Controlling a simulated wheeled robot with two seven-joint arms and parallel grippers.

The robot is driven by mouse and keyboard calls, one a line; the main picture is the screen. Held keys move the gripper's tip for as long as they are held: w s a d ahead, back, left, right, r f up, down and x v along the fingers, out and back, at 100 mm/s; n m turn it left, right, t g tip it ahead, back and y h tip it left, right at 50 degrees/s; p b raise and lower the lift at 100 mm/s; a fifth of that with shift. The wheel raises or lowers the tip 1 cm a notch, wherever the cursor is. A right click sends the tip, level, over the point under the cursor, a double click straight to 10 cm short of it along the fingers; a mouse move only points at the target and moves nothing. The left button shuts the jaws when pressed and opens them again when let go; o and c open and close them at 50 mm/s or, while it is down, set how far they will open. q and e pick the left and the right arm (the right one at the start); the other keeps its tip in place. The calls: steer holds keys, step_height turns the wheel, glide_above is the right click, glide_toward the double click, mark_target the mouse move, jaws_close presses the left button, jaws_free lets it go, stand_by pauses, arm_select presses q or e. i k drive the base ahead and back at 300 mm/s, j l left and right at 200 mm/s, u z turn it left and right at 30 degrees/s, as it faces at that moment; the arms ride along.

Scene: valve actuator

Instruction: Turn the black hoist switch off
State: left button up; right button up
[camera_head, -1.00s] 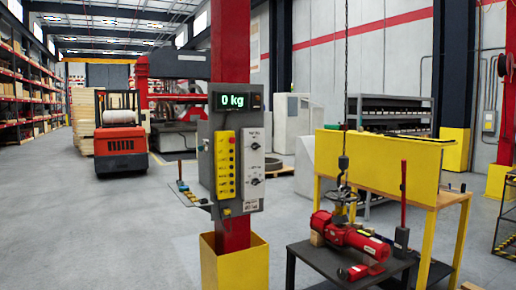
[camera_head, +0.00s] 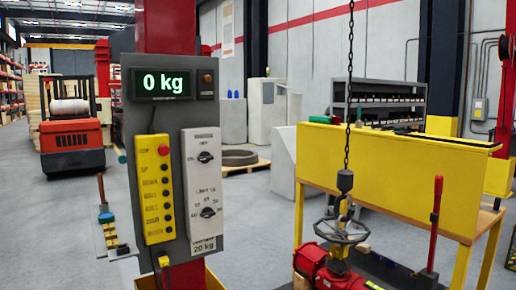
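A grey control panel (camera_head: 175,125) stands upright on a red column left of the middle. Its display (camera_head: 163,83) reads 0 kg. A white switch plate (camera_head: 203,190) on its right half carries two black rotary knobs, an upper one (camera_head: 205,157) and a lower one (camera_head: 208,212). A yellow button box (camera_head: 156,190) with a red button on top and several dark buttons fills the left half. I cannot tell for certain which control is the black hoist switch. Neither of my grippers shows in the view.
A hoist chain (camera_head: 349,90) hangs over a red valve actuator (camera_head: 330,268) with a handwheel (camera_head: 341,230). A yellow-backed workbench (camera_head: 400,175) stands behind it. A small side shelf with tools (camera_head: 112,235) juts out left of the panel. Open floor (camera_head: 50,220) lies at the left.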

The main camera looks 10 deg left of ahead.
mark_target(205, 157)
steer(key=i+j+z, duration=0.15)
steer(key=i, duration=0.4)
steer(key=i+j+z, duration=0.15)
steer(key=i+j, duration=0.15)
steer(key=i, duration=0.2)
